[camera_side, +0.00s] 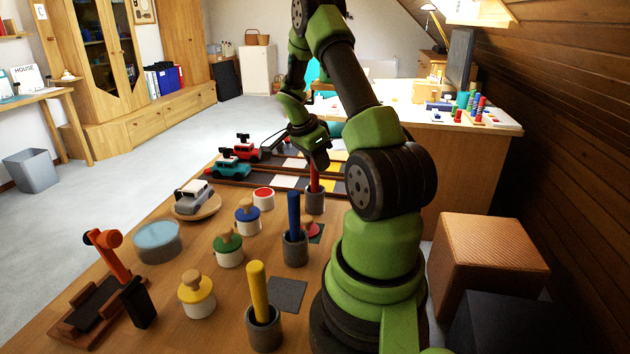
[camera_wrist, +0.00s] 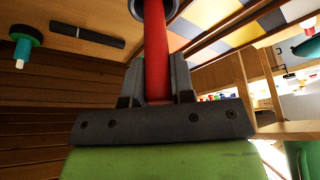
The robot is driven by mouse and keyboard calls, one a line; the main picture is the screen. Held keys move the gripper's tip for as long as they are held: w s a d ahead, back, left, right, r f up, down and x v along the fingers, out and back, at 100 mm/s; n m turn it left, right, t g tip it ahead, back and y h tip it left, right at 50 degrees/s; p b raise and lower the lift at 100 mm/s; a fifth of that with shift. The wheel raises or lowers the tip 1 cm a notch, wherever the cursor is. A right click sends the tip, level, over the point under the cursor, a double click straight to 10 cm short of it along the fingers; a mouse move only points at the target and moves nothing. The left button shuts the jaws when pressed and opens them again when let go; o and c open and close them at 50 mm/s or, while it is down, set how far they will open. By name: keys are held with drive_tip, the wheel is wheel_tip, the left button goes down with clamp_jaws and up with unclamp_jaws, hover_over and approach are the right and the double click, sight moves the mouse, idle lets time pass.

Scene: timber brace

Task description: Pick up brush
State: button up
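A red rod (camera_side: 315,177), apparently a brush handle, stands upright in a grey cup (camera_side: 315,202). My gripper (camera_side: 316,150) is over this cup at the rod's upper part. In the wrist view the red rod (camera_wrist: 156,50) runs between the two dark fingers of my gripper (camera_wrist: 157,75), which close against its sides with no clear gap. The rod's far end goes into the round cup rim (camera_wrist: 174,12). Any bristles are hidden. A blue rod (camera_side: 293,213) and a yellow rod (camera_side: 258,290) stand in similar cups nearer the camera.
Knobbed jars in blue (camera_side: 247,217), green (camera_side: 229,248) and yellow (camera_side: 197,296) stand left of the cups. A toy car (camera_side: 193,197) sits on a wooden plate. An orange-handled tool (camera_side: 108,255) is at the front left. A checkered board (camera_side: 285,181) lies behind.

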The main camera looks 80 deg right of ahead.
clamp_jaws()
